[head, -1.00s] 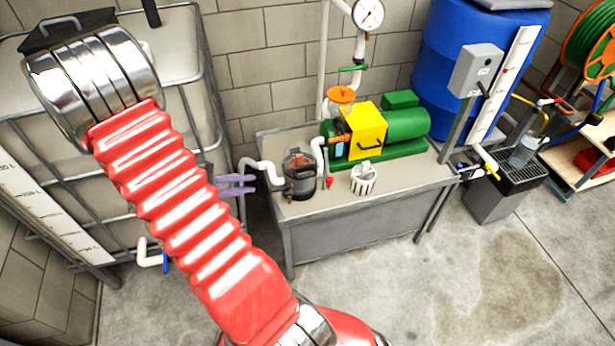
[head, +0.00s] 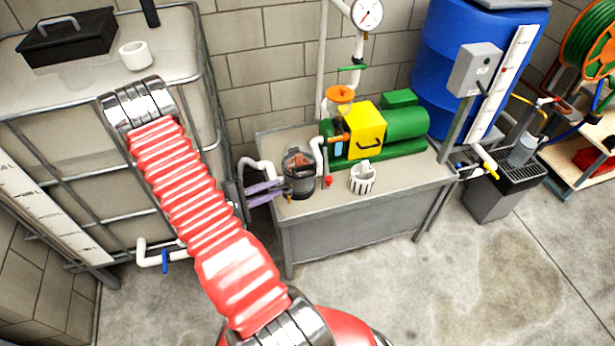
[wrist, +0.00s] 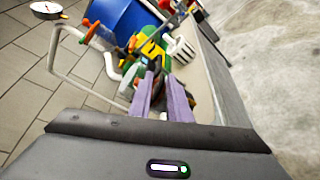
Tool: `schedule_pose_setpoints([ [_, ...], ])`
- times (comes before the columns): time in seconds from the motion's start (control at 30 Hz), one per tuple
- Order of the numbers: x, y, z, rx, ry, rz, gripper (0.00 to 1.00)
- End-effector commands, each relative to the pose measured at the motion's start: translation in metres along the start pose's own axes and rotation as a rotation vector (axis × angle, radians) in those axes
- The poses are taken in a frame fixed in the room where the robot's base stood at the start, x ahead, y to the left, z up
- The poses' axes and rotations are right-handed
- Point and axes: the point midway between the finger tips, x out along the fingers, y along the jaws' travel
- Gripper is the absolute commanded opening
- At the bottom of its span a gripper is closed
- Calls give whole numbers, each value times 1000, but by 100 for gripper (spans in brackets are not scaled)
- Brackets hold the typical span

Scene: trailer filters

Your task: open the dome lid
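A dark strainer pot (head: 299,178) with a clear, rounded top, which looks like the dome lid (head: 298,157), stands at the left end of the grey bench (head: 365,210). The top appears to sit on the pot; its hinge or catch is too small to make out. My gripper (head: 282,190) has two purple fingers beside the pot's left side, lower than the top. In the wrist view my gripper (wrist: 159,77) shows a narrow gap between its fingers, with nothing clearly held. The fingers partly hide the pot there; I cannot tell whether they touch it.
A green pump with a yellow box (head: 366,130) stands right of the pot, an orange disc-topped part (head: 340,92) behind it. A white slotted basket (head: 362,178) is in front. White pipes run close to the pot. A caged tank (head: 90,90) stands left. Floor in front is clear.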

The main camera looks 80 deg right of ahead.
Motion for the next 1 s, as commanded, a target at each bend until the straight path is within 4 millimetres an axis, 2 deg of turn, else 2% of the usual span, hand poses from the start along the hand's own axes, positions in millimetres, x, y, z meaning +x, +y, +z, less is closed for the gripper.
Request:
schedule_pose_setpoints([
  [0.17,4,0,0,0,-1,-1,17],
  [0.37,21,0,1,0,-3,-2,17],
  [1.0,109,-1,2,0,-4,-3,17],
])
